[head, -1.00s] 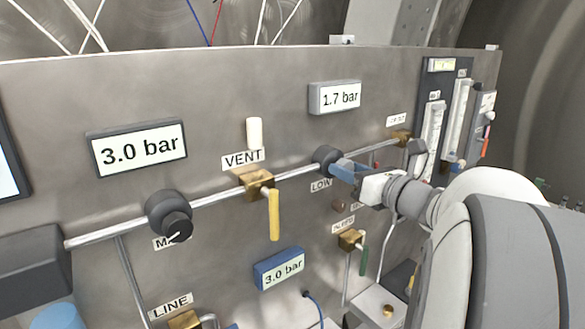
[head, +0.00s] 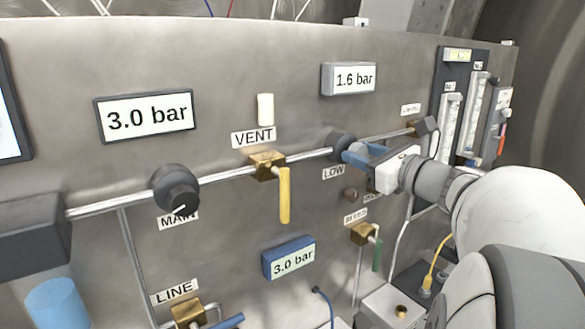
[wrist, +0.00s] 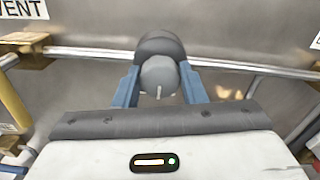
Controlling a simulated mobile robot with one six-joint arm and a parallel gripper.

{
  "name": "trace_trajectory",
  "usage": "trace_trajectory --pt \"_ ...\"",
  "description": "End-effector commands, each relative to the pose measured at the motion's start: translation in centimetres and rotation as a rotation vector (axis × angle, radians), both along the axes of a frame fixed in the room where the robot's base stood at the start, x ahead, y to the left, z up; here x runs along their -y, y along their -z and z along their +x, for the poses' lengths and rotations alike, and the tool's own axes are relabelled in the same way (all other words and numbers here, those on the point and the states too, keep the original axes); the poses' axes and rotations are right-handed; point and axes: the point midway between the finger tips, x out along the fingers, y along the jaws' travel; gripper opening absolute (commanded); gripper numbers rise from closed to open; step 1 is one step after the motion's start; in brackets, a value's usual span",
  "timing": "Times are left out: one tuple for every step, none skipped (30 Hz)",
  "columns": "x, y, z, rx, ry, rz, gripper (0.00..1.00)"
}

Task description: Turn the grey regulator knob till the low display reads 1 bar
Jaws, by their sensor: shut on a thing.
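The grey regulator knob (wrist: 160,76) sits on a dark round regulator body (wrist: 160,45) on the pipe, above the LOW label (head: 333,172). My gripper (head: 358,156) has its two blue fingers on either side of the knob, shut on it. In the wrist view my gripper (wrist: 160,86) shows a finger at the left and right of the knob, and a pale pointer mark on the knob points down. The low display (head: 349,79), in a grey frame above the regulator, reads 1.6 bar.
A black MAIN knob (head: 176,188) is on the same pipe at left, under a display (head: 146,116) reading 3.0 bar. A yellow VENT lever (head: 284,195) hangs left of my gripper. A blue-framed display (head: 288,258) below reads 3.0 bar. A green-handled valve (head: 377,255) is below my wrist.

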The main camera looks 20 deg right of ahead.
Motion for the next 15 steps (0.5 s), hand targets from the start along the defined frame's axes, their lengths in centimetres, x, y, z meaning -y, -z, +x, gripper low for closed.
trace_trajectory --pt "0.02 0.79 0.0 0.019 0.001 -0.044 0.15" --pt "0.0 0.8 0.0 0.027 0.001 -0.07 0.15" --pt "-0.01 0.82 0.0 0.04 0.001 -0.105 0.15" --pt "-0.01 0.77 0.0 0.05 0.0 -0.129 0.15" --pt "-0.03 0.78 -0.01 0.058 0.001 -0.154 0.15" --pt "-0.04 0.76 -0.01 0.07 0.001 -0.187 0.15" --pt "-0.04 0.75 -0.02 0.078 0.001 -0.21 0.15" --pt "-0.04 0.74 -0.02 0.086 0.001 -0.234 0.15" --pt "-0.05 0.69 -0.02 0.097 0.002 -0.263 0.15" --pt "-0.05 0.68 -0.02 0.104 0.002 -0.285 0.15" --pt "-0.06 0.68 -0.01 0.111 0.001 -0.306 0.15" --pt "-0.07 0.63 -0.01 0.121 0.001 -0.332 0.15" --pt "-0.07 0.61 -0.01 0.127 0.001 -0.351 0.15" --pt "-0.08 0.59 -0.01 0.133 0.001 -0.368 0.15" --pt "-0.08 0.53 -0.01 0.141 0.001 -0.389 0.15"
